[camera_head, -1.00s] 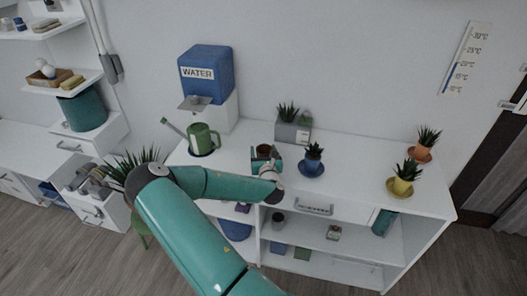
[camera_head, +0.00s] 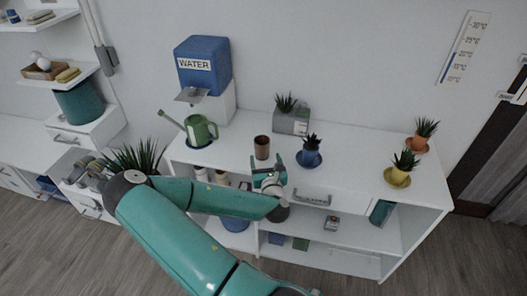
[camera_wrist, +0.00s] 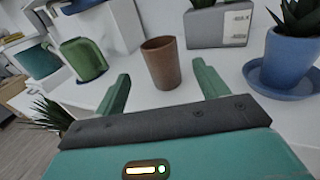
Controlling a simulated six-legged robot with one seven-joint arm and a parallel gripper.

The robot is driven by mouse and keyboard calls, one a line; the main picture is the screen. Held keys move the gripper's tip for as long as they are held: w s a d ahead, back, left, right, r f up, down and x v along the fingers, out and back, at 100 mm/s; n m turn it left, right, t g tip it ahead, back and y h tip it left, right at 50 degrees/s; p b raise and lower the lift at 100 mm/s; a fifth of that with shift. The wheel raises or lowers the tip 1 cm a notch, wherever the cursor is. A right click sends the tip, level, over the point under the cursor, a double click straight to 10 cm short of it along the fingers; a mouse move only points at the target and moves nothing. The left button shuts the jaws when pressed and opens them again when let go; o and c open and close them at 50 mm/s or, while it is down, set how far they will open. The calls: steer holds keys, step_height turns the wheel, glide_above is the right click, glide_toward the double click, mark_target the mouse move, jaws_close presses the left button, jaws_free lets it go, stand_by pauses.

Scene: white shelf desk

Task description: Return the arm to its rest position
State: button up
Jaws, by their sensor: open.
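My gripper (camera_head: 267,172) is over the front edge of the white shelf desk (camera_head: 350,184), near the drawer. In the wrist view its two green fingers (camera_wrist: 158,92) are spread apart with nothing between them. A brown cup (camera_wrist: 161,62) stands upright on the desk top just beyond the fingertips, apart from them. The cup also shows in the head view (camera_head: 262,147), behind my gripper.
A blue potted plant (camera_head: 311,153) stands right of my gripper, with a grey planter (camera_head: 291,122) behind. A green watering can (camera_head: 200,131) and a blue water dispenser (camera_head: 203,66) are to the left. Yellow (camera_head: 398,176) and orange (camera_head: 419,143) pots stand at the right.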

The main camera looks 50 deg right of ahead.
steer(key=shift+v, duration=0.8)
